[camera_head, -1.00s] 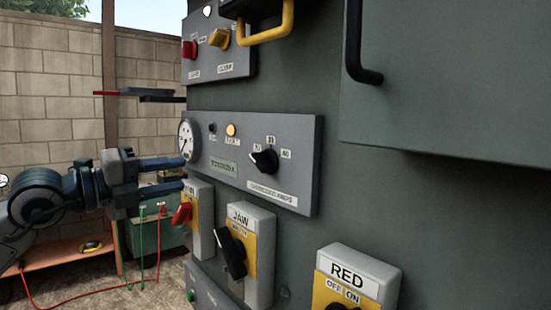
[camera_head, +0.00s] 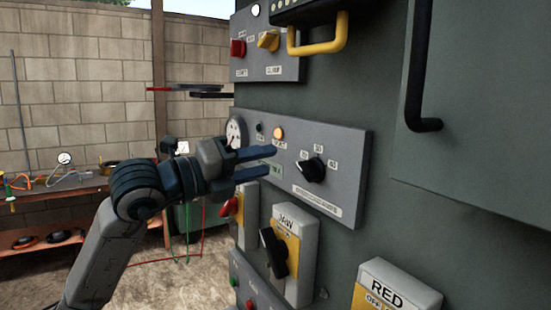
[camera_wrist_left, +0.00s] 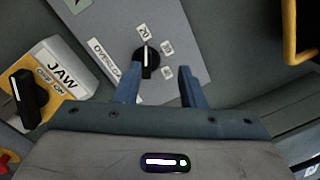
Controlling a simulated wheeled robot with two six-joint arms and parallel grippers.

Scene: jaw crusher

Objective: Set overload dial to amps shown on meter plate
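The overload dial is a black knob (camera_head: 312,169) on a grey panel (camera_head: 350,150), with small number labels around it. In the left wrist view the dial (camera_wrist_left: 147,60) lies just beyond and between my fingertips, its white mark near the label 20. A round meter (camera_head: 236,131) sits at the panel's left end. My right gripper is not in view.
Below the panel is the JAW switch box (camera_head: 292,240) with a black handle, and lower right the RED box (camera_head: 400,285). Above are a yellow handle (camera_head: 318,47) and a panel with red and yellow knobs (camera_head: 268,62). A dark door handle (camera_head: 418,75) stands out at right.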

